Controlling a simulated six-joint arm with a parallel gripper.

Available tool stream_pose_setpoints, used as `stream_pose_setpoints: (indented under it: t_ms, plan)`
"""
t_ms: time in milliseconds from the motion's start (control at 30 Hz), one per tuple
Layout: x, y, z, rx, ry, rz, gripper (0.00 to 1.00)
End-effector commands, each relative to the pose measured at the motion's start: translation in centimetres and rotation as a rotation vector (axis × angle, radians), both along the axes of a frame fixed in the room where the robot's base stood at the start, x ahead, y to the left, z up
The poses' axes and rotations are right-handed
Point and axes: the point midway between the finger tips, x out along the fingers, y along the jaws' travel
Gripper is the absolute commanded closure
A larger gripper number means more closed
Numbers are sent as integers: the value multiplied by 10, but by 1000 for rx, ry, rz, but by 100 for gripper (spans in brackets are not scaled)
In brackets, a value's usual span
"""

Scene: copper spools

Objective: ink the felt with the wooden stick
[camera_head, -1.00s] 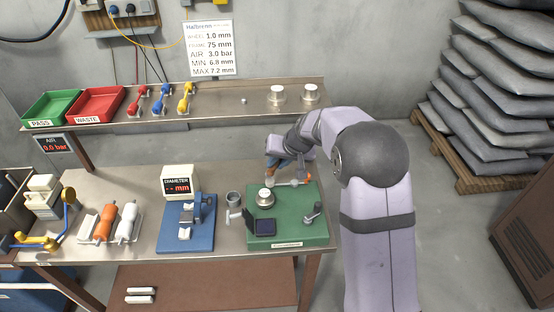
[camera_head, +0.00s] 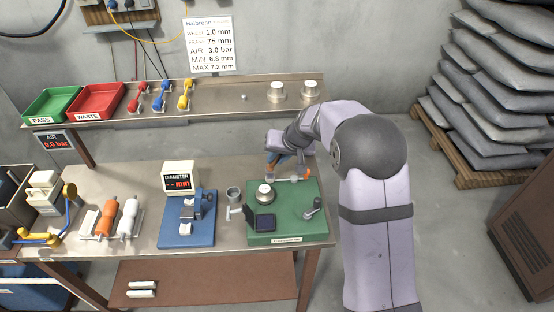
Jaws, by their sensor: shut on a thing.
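My gripper (camera_head: 277,172) is at the back edge of the green board (camera_head: 286,237), partly hidden by my wrist. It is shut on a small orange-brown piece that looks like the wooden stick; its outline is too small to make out. A dark blue square pad (camera_head: 265,222), which looks like the felt, lies in a dark case at the board's front left, nearer the camera than my gripper. I cannot tell whether the pad carries ink. My gripper is apart from this pad.
A silver round weight (camera_head: 265,192) stands on the board between my gripper and the pad. A small dark crank (camera_head: 312,208) is at the board's right.

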Motion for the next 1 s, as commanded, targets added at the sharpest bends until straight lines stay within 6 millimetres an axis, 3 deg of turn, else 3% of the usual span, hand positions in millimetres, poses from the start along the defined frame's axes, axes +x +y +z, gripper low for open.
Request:
stream_pose_setpoints:
  t_ms: [33,600,1000]
  plan:
    - [2,0,22,0,-11,-1,100]
    - [1,0,70,-1,-7,0,100]
    - [1,0,76,0,-7,-1,100]
